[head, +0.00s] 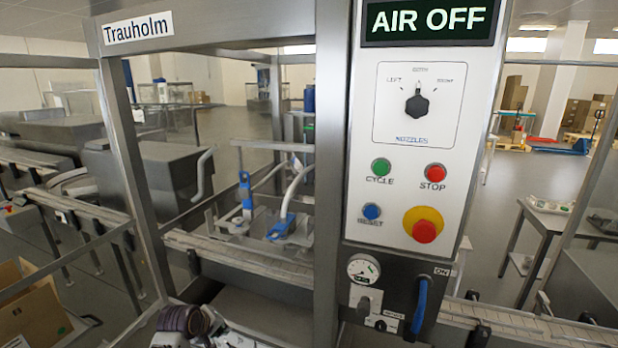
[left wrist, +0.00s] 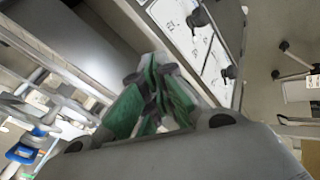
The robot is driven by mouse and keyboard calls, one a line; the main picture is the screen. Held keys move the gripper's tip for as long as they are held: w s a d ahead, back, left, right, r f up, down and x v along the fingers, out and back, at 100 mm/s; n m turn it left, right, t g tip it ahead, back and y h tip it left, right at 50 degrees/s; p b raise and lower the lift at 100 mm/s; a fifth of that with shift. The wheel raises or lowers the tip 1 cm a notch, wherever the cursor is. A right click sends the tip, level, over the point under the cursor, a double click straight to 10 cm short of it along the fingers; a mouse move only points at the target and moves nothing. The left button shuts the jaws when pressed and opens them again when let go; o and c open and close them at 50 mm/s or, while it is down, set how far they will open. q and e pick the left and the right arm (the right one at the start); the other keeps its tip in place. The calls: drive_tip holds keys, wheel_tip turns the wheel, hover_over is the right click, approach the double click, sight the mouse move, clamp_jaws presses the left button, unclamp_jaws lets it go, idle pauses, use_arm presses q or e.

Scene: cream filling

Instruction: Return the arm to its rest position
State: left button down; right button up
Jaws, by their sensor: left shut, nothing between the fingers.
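My left gripper (left wrist: 155,95) shows in the left wrist view with its green-padded fingers closed together and nothing between them. In the head view, part of my left arm (head: 183,322) shows at the bottom edge, in front of the machine and left of the control panel. The fingers cannot be made out clearly there. My right gripper is in neither view.
The white control panel (head: 405,160) carries a dark selector knob, buttons and a red emergency stop (head: 425,231). Its display (head: 428,22) reads AIR OFF. A blue-handled lever (head: 420,303) hangs below. An open cardboard box (head: 32,318) stands at lower left.

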use_arm(q)
drive_tip(key=s+d+m+g+y, duration=0.15)
drive_tip(key=s+m, duration=0.45)
drive_tip(key=s, duration=0.9)
drive_tip(key=s+d+m+g, duration=0.25)
drive_tip(key=s+m, duration=0.25)
drive_tip(key=s, duration=1)
wheel_tip(320, 180, down, 35)
drive_tip(key=s+b, duration=0.1)
drive_tip(key=s, duration=0.1)
drive_tip(key=s+a+f+g, duration=0.1)
drive_tip(key=s+a+f, duration=0.1)
drive_tip(key=s+f, duration=0.8)
drive_tip(key=s+a+f+g+b, duration=0.1)
drive_tip(key=s+a+f, duration=0.1)
drive_tip(key=s+f, duration=0.9)
drive_tip(key=shift+s+m, duration=0.4)
drive_tip(key=shift+s, duration=0.3)
